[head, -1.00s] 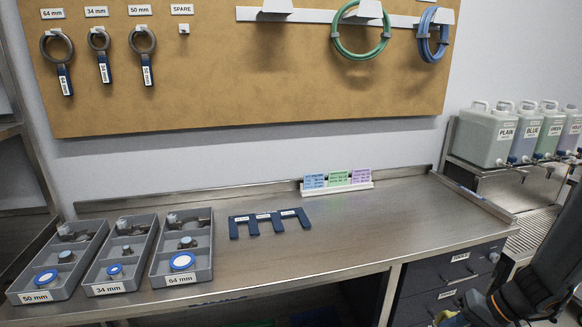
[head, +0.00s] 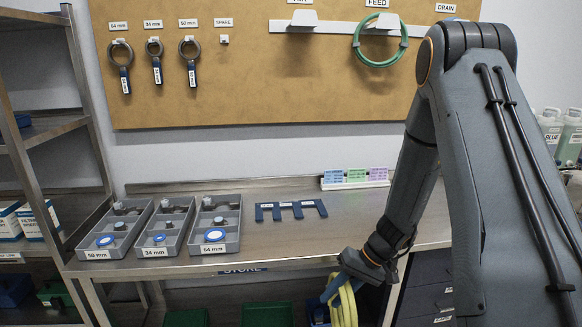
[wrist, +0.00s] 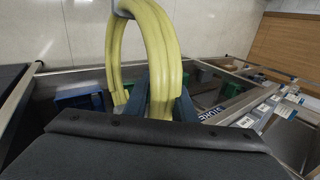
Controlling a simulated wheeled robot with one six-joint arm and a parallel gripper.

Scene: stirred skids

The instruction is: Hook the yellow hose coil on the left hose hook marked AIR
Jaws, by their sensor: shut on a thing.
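My gripper (head: 338,288) is shut on the yellow hose coil (head: 344,306), low in front of the bench edge in the head view. The coil hangs from the jaws, its lower part cut off by the frame. In the wrist view the yellow coil (wrist: 150,45) stands up as a loop between the blue fingers (wrist: 160,100). The left hose hook (head: 303,20) is a white bracket on the rail at the top of the board, with nothing hung on it. Its label is mostly cut off at the top edge. The FEED hook (head: 381,24) holds a green hose coil (head: 366,55).
The steel bench (head: 290,238) carries grey trays (head: 215,228), a blue slotted holder (head: 291,210) and a card rack (head: 355,178). Ring-ended tools (head: 156,60) hang at the board's left. A shelf rack (head: 50,120) stands at left.

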